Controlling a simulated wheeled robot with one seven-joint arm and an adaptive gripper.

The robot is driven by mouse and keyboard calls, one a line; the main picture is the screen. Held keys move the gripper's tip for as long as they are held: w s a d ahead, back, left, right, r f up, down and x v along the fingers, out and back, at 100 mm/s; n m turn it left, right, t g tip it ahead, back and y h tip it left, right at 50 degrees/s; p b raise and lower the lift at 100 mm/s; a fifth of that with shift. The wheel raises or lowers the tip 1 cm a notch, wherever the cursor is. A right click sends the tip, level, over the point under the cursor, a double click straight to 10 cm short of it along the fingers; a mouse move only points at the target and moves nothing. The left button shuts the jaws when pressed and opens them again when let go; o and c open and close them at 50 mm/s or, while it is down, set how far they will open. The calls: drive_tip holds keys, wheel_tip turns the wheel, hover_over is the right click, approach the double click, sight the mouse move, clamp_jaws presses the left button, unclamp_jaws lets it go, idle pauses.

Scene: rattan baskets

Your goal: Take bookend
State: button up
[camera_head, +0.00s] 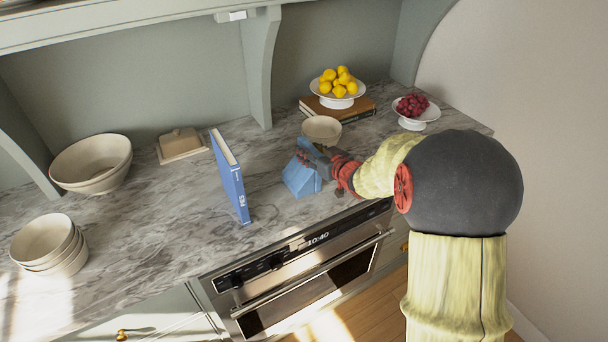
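A light blue block-like piece, which looks like the bookend (299,180), stands on the marble counter near its front edge, above the oven. My gripper (313,160) reaches in from the right and is at the bookend's upper right side, overlapping it in the picture. The dark fingers are small and partly hidden, so I cannot tell whether they are closed on it.
A blue book (230,178) stands upright left of the bookend, with bare counter between. A shallow bowl (322,130) is behind my gripper. A lemon stand (338,98) on books and a berry stand (415,117) are at back right. Bowls (92,164) are at left.

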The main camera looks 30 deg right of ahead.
drive_tip(key=shift+c, duration=1.4)
clamp_jaws()
drive_tip(key=shift+w+r, duration=0.1)
drive_tip(key=shift+r, duration=0.1)
